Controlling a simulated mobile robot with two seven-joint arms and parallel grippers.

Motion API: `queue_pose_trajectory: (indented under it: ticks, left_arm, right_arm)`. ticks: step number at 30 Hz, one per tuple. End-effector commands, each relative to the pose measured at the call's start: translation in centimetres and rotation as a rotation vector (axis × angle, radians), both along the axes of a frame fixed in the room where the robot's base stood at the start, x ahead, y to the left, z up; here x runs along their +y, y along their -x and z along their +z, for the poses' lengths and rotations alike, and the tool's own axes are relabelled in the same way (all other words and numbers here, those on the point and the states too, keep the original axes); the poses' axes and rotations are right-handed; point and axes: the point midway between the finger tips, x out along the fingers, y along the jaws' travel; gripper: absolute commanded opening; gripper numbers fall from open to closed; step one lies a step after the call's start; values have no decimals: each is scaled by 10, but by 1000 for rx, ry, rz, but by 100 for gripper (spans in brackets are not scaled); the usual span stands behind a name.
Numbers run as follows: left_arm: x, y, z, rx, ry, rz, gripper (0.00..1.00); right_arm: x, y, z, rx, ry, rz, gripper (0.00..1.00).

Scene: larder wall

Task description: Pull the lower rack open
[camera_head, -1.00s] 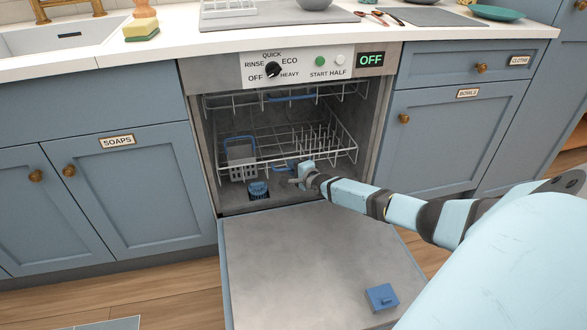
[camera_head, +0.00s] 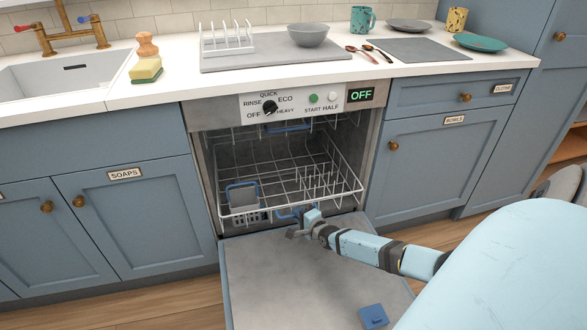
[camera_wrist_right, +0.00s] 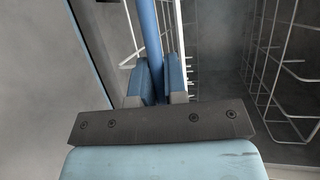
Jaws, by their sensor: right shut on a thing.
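The lower rack (camera_head: 340,195) is a white wire basket in the dishwasher, with its front edge out over the inner end of the lowered door. Its blue handle (camera_head: 286,213) is at the middle of the front edge. My right gripper (camera_head: 302,224) is at this handle. In the wrist view the blue handle bar (camera_wrist_right: 149,38) runs between the two fingers of the right gripper (camera_wrist_right: 156,82), which are shut on it. The rack's wires (camera_wrist_right: 268,70) show at the right there. My left gripper is not in view.
The dishwasher door (camera_head: 290,275) lies open, with a blue dispenser lid (camera_head: 373,316) on it. A grey and blue cutlery basket (camera_head: 243,197) sits in the rack's left front. The upper rack's blue handle (camera_head: 290,126) is above, inside. Cabinets flank the opening.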

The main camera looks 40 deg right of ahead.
Motion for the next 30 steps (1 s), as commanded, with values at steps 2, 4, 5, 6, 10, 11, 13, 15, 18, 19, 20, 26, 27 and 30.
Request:
queue_pose_trajectory:
  ticks: [2, 4, 5, 6, 10, 11, 13, 15, 18, 19, 20, 26, 27, 30]
  left_arm:
    - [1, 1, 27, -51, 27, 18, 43]
    - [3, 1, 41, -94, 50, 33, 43]
    - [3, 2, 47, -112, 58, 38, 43]
    - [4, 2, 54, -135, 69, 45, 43]
    - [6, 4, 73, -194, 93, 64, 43]
    - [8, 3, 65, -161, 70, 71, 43]
    - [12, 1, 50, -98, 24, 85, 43]
    - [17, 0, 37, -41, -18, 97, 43]
    - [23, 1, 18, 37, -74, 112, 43]
    - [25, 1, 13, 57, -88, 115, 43]
    - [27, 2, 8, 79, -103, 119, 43]
    - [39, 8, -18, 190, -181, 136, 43]
    - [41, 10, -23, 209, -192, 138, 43]
    - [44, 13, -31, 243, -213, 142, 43]
  right_arm:
    - [11, 21, 6, 5, -3, -1, 0]
    - [20, 37, 6, 3, -2, 0, 0]
    - [23, 43, 6, 3, -2, 0, 0]
    - [28, 52, 6, 3, -2, -1, 0]
    - [44, 80, 5, 3, -2, 0, 0]
    - [47, 86, 5, 2, -2, -1, 0]
    - [55, 102, 4, 3, -2, -1, 0]
    - [64, 118, 5, 2, -2, -1, 0]
    - [77, 142, 4, 3, -2, -2, 0]
    - [81, 149, 4, 3, -3, -1, 0]
    - [85, 155, 4, 3, -2, -1, 0]
    - [107, 196, 2, 3, -2, -1, 0]
    - [111, 202, 2, 2, -2, -1, 0]
    - [119, 217, 2, 1, -1, -1, 0]
